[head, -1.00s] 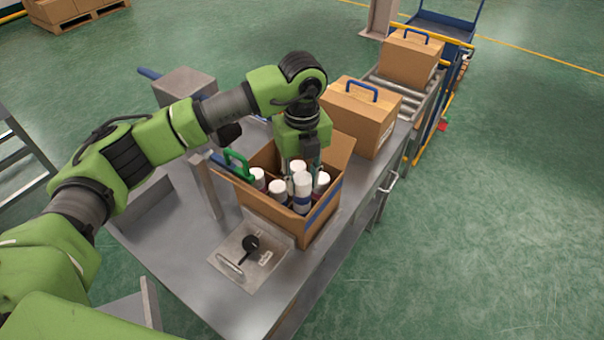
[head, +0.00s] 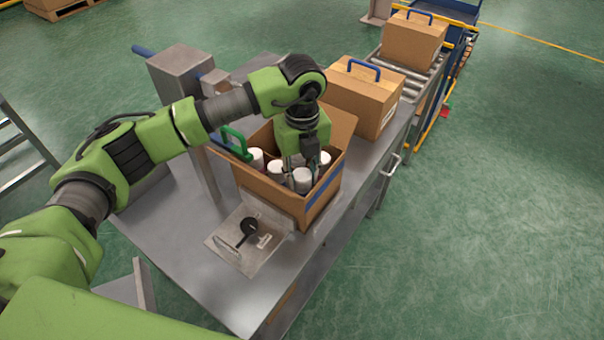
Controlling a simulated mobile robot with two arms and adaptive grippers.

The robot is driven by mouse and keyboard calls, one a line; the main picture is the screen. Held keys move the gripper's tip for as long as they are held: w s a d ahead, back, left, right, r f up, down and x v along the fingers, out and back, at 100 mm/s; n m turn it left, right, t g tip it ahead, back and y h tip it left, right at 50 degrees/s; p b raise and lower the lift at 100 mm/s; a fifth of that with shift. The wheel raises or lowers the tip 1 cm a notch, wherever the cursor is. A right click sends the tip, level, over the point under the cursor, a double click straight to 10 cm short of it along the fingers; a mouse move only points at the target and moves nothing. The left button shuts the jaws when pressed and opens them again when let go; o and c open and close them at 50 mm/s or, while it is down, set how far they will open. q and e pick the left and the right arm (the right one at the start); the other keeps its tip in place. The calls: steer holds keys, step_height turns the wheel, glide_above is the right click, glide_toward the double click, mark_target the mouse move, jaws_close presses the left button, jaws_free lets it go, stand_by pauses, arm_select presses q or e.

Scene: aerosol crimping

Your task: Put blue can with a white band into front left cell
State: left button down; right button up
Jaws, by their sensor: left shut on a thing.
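The open cardboard box (head: 318,207) stands on the metal table, with several white-topped cans inside, such as one at the left (head: 256,160) and one beside it (head: 276,169). My left gripper (head: 302,170) points down into the box, its fingers shut on a can (head: 303,183) near the front wall. Only the white upper part of this can shows; its lower part is hidden by the box wall, so its blue colour and band cannot be seen now. The cell dividers are hidden. My right gripper is not in view.
A grey metal post fixture (head: 180,75) rises at the left. Closed boxes (head: 362,100) with blue handles stand behind, towards a roller conveyor.

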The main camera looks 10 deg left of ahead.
arm_select(q)
steer(key=c, duration=1.4)
jaws_free()
steer(key=shift+c, duration=0.2)
step_height(320, 180, up, 12)
